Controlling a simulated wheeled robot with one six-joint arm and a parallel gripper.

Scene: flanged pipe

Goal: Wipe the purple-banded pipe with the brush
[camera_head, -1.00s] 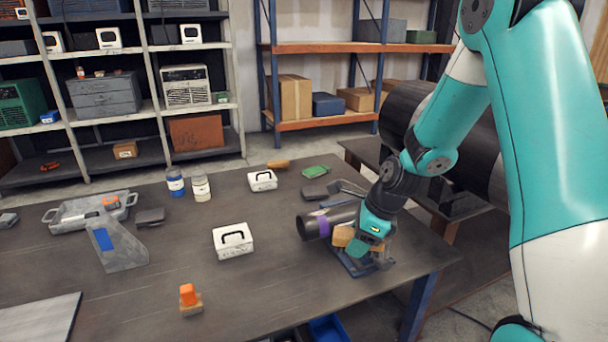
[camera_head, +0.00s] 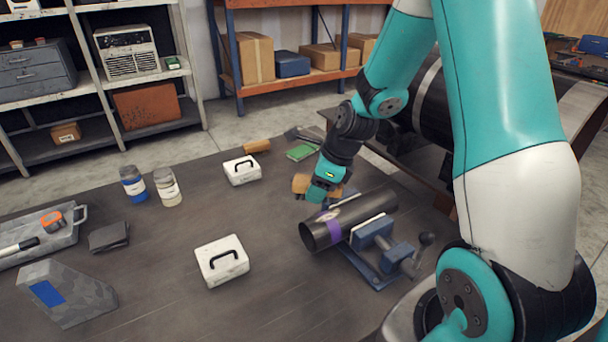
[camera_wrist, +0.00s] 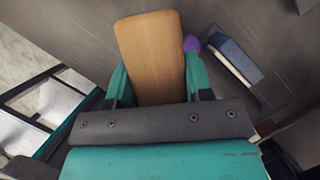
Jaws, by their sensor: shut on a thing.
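The dark pipe (camera_head: 372,211) lies clamped in a blue vise (camera_head: 374,240) on the workbench, its open end facing left. A purple band (camera_head: 335,230) circles it near that end; a small purple patch (camera_wrist: 191,43) shows beside the brush in the wrist view. My gripper (camera_head: 318,192) is shut on the wooden brush (camera_head: 301,184), just beyond the pipe's far side. In the wrist view the brush's flat wooden back (camera_wrist: 150,55) sits between my teal fingers.
White cases (camera_head: 222,261) (camera_head: 242,170), two jars (camera_head: 167,187) and a grey wedge-shaped block (camera_head: 66,296) stand to the left on the bench. A green item (camera_head: 301,153) lies behind my gripper. The bench left of the pipe's open end is clear.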

